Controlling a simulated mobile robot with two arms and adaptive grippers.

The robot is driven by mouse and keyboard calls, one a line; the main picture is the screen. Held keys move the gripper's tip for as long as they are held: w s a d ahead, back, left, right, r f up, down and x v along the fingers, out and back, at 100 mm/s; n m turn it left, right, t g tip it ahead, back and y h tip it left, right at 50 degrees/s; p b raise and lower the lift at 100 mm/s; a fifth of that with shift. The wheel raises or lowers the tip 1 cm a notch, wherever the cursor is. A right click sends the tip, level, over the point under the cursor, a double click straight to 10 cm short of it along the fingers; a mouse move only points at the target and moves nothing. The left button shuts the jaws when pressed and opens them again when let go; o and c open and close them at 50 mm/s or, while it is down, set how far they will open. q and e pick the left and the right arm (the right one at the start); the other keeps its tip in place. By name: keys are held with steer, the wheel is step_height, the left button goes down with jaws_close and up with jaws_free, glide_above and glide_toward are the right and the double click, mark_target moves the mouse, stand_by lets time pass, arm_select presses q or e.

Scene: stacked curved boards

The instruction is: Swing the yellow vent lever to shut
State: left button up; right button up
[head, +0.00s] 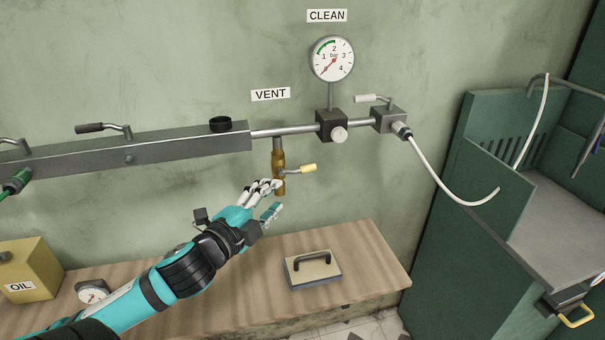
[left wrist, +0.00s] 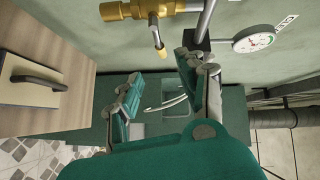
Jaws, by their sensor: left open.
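The yellow vent lever (head: 308,168) sticks out to the right from the brass vent valve (head: 279,158), below the VENT label (head: 270,94). The lever lies roughly across the valve's upright body. My left gripper (head: 269,199) is open and empty, just below and left of the lever, its fingers partly overlapping the valve's lower end. In the left wrist view, the lever (left wrist: 159,40) points toward the space between the open fingers (left wrist: 160,88), and the brass valve (left wrist: 140,9) shows at the top. I cannot tell whether a finger touches the valve. My right gripper is not in view.
A grey manifold (head: 170,148) and pipe run along the wall above, with a gauge (head: 331,59) and a white hose (head: 440,185). A wooden bench (head: 370,260) below carries a handled block (head: 312,270) and an oil can (head: 28,272). A green cabinet (head: 435,230) stands right.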

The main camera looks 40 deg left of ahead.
mark_target(300, 172)
arm_select(q)
steer(key=w, duration=0.4)
steer(key=w+a+p, duration=0.1)
steer(key=w, duration=0.4)
steer(key=w+p, duration=0.1)
steer(key=w, duration=0.3)
steer(key=shift+w+a+f, duration=0.15)
steer(key=shift+f, duration=0.2)
steer(key=c, duration=0.8)
jaws_close()
